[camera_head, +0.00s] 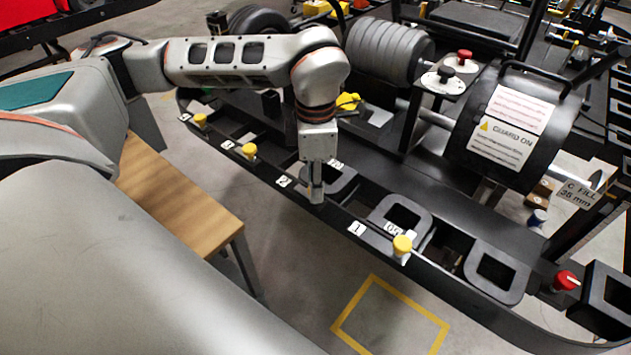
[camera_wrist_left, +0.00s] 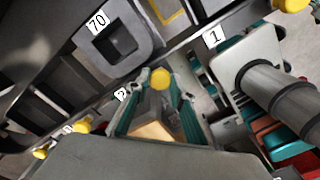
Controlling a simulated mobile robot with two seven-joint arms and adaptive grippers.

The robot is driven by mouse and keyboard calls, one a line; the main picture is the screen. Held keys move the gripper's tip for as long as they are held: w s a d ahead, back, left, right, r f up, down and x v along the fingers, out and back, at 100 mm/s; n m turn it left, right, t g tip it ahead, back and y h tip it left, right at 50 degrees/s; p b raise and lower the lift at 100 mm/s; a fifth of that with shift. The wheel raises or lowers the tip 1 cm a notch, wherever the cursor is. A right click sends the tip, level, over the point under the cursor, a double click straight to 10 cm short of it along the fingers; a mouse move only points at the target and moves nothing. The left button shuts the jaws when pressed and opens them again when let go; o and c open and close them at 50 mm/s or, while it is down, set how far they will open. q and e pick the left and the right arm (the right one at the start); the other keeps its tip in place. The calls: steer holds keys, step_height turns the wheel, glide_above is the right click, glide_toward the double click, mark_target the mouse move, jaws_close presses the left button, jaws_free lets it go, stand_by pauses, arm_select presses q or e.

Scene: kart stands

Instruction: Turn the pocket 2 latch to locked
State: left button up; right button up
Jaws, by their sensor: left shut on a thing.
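The pocket 2 label (camera_head: 284,182) is on the black frame's near rail. My left gripper (camera_head: 316,190) points down over the rail beside it and hides the latch in the head view. In the left wrist view the yellow knob of the pocket 2 latch (camera_wrist_left: 160,78) sits between the fingertips of my left gripper, close to the label "2" (camera_wrist_left: 121,95). The gripper is shut on this knob. Which way the latch is turned cannot be told. My right gripper is not in view.
Other yellow latch knobs stand along the rail, one by pocket 1 (camera_head: 402,245) and one at the left (camera_head: 248,150). A red knob (camera_head: 565,280) is at the right end. A block marked 70 (camera_wrist_left: 113,42) lies beside the gripper. A wooden-topped bench (camera_head: 180,200) stands in front.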

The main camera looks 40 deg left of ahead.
arm_select(q)
steer(key=shift+o, duration=0.2)
steer(key=shift+r, duration=0.1)
steer(key=m+p, duration=0.1)
steer(key=m, duration=0.1)
steer(key=shift+m, duration=0.4)
steer(key=m+p, duration=0.2)
steer(key=m, duration=0.1)
steer(key=shift+m, duration=0.3)
steer(key=m+p, duration=0.1)
steer(key=m, duration=0.3)
steer(key=shift+m, duration=0.3)
steer(key=m+p, duration=0.2)
steer(key=m, duration=0.3)
steer(key=shift+m, duration=0.4)
steer(key=shift+m+p, duration=0.3)
steer(key=shift+m, duration=0.1)
steer(key=o, duration=1.1)
